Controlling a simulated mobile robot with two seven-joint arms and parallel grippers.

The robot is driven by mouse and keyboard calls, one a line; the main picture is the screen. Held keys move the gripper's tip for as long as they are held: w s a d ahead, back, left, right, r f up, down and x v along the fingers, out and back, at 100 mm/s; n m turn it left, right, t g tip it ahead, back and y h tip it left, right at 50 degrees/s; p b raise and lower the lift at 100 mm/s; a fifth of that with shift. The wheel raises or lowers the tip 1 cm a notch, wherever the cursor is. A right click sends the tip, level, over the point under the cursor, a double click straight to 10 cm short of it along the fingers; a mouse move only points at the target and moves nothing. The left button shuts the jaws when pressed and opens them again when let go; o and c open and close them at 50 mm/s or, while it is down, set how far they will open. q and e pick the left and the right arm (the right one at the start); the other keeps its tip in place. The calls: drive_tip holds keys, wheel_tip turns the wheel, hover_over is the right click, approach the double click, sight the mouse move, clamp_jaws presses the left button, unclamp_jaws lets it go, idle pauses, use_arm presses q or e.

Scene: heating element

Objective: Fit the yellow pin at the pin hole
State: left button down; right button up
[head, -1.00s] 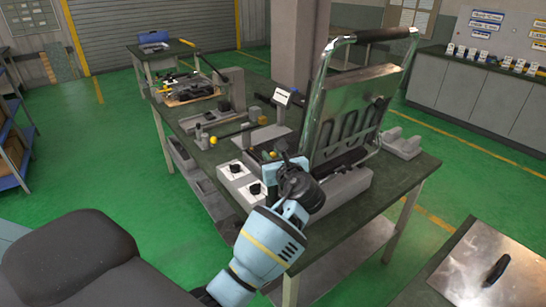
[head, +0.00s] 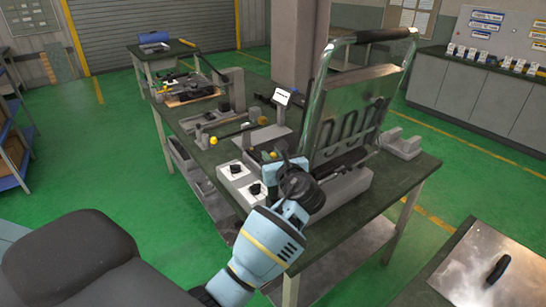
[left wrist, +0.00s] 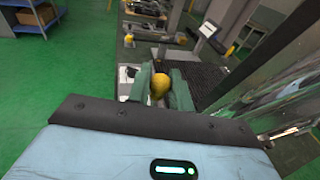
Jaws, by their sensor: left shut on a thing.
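My left gripper (head: 275,157) is at the near side of the heating machine (head: 350,125), just beyond the white switch boxes (head: 237,174). In the left wrist view its two green fingers (left wrist: 160,80) are closed on the rounded yellow pin (left wrist: 158,88), which sits between them. The fingers and pin head hide the pin's lower end, so I cannot tell whether it touches the machine. The pin hole cannot be made out. My right gripper is not in view.
A tall metal frame with a dark handle (head: 385,35) rises right beside the left gripper. Yellow-topped parts (head: 213,141) and a small tilted display (head: 282,97) stand farther back on the green workbench (head: 395,175). A metal plate (head: 475,265) lies at lower right.

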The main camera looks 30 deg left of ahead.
use_arm(q)
drive_tip(key=shift+f, duration=1.75)
drive_tip(key=c, duration=1.2)
unclamp_jaws()
drive_tip(key=shift+s+f, duration=0.1)
drive_tip(key=shift+o, duration=0.2)
drive_tip(key=shift+f, duration=0.1)
drive_tip(key=v, duration=0.8)
drive_tip(key=shift+r, duration=0.25)
drive_tip(key=shift+a+r, duration=0.1)
drive_tip(key=shift+a, duration=0.05)
